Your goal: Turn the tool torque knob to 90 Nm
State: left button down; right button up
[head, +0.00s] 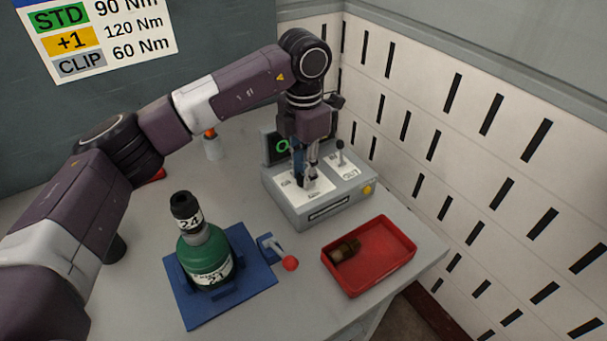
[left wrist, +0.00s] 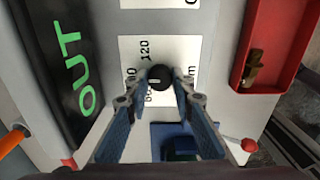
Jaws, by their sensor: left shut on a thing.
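The grey control box (head: 323,208) stands on the table, with white label plates on top. My left gripper (head: 304,181) comes down over its left plate. In the left wrist view my left gripper (left wrist: 160,86) has its fingertips on both sides of the round black torque knob (left wrist: 159,75), shut on it. The white scale plate (left wrist: 185,52) around it shows 120 and, partly covered, 60 and Nm. The knob's pointer is hidden, so its setting cannot be read. My right gripper is not in view.
A black screen (left wrist: 72,75) shows green OUT. A second lever (head: 340,152) stands on the box's right plate. A red tray (head: 385,252) holds a brown part. A green tool (head: 206,258) stands on a blue base. A wall sign (head: 100,35) lists STD 90 Nm.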

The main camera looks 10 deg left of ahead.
pick_arm(q)
jog(key=shift+w+r+n, duration=0.1)
jog(key=shift+r+n, duration=0.05)
jog(key=shift+n, duration=0.35)
jog(key=c, duration=1.7)
grip_release()
jog(key=shift+o, duration=0.2)
notch_tip(320, 180, up, 12)
